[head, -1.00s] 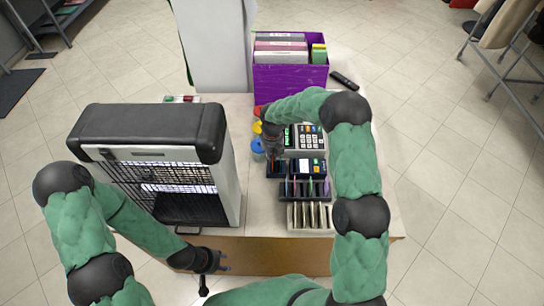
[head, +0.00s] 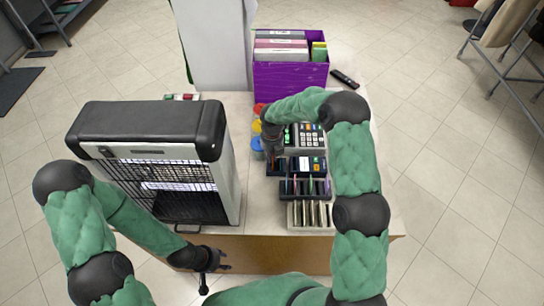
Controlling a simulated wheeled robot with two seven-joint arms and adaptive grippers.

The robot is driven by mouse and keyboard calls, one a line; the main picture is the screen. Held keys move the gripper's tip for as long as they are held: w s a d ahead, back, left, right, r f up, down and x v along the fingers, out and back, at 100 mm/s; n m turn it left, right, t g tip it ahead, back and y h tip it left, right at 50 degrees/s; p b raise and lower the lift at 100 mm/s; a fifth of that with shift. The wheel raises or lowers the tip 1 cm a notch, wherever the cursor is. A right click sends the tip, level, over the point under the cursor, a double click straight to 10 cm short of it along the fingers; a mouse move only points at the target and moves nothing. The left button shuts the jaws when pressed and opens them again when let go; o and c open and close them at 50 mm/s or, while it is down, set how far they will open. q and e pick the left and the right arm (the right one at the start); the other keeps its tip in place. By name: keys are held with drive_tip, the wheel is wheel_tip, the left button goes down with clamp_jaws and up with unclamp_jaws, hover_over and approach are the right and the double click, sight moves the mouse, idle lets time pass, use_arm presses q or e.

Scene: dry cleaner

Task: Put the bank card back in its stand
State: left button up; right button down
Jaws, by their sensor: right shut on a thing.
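My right gripper (head: 272,150) points down at the left side of the row of holders on the counter. It is shut on a small thin thing, probably the bank card, mostly hidden by the fingers. In front of that stands a dark slotted stand (head: 322,196) with several coloured cards upright. Nearest is a pale slotted stand (head: 293,216) with several pale cards. I cannot tell which stand is the bank card's. My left gripper (head: 225,261) is open and empty by the counter's front edge.
A large black-topped caged machine (head: 150,130) fills the left. A purple box (head: 290,83) of folders and a black remote (head: 344,78) are behind.

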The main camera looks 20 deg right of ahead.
drive_tip(key=shift+f+b, duration=0.3)
drive_tip(key=shift+f, duration=0.4)
drive_tip(key=c, duration=1.3)
unclamp_jaws()
drive_tip(key=shift+c, duration=0.2)
drive_tip(key=shift+r, duration=0.1)
wheel_tip(320, 180, up, 7)
drive_tip(key=p, duration=0.5)
